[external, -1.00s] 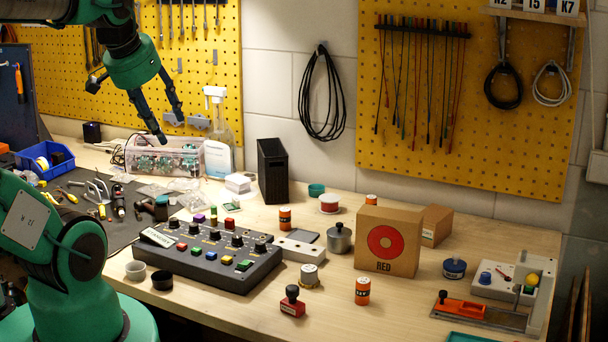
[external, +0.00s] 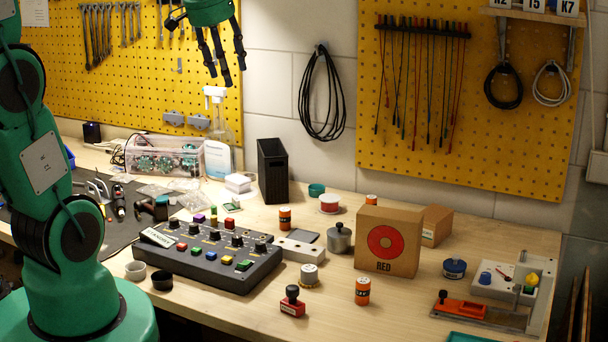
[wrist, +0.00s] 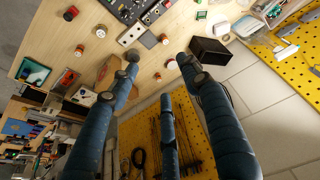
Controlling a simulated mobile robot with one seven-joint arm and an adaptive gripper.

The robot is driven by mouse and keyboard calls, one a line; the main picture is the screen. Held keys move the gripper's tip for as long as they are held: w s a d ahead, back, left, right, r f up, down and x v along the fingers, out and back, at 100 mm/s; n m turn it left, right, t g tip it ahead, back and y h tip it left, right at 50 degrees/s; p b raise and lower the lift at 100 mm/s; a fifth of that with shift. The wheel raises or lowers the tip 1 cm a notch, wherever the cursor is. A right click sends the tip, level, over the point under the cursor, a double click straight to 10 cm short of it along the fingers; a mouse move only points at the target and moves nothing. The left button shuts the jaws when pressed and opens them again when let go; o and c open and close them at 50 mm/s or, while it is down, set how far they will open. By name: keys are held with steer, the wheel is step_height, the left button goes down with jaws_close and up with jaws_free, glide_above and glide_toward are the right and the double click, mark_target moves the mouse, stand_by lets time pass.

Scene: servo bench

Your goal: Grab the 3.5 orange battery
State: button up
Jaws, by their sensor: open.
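Three orange cylinders with dark tops or bands stand upright on the bench in the external view. One battery (external: 362,290) is at the front, in front of the cardboard box. A second battery (external: 285,218) stands behind the control panel, and a third (external: 371,200) stands behind the box, partly hidden. Their labels are too small to read, so I cannot tell which is 3.5. My gripper (external: 228,76) is open and empty, high above the back of the bench, far from all three. The front battery also shows in the wrist view (wrist: 80,50).
A cardboard box (external: 388,265) marked RED stands centre right. A button panel (external: 205,278), a red stamp (external: 292,302), a metal pot (external: 339,239) and a tall black bin (external: 272,172) stand nearby. Bare bench lies around the front battery.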

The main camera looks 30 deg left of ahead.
steer(key=w+d+f+g+p, duration=0.1)
steer(key=w+d+p, duration=0.25)
steer(key=w, duration=1.05)
steer(key=n+g+p, duration=0.2)
steer(key=g+p, duration=0.1)
steer(key=p, duration=0.3)
glide_above(372, 197)
step_height(372, 197, down, 28)
steer(key=f, duration=0.1)
steer(key=shift+w+a+r, duration=0.1)
steer(key=shift+w+r, duration=0.05)
steer(key=shift+r, duration=0.1)
steer(key=shift+f+p, duration=0.6)
steer(key=shift+f, duration=3.7)
steer(key=shift+f+p, duration=0.5)
steer(key=shift+f, duration=2.15)
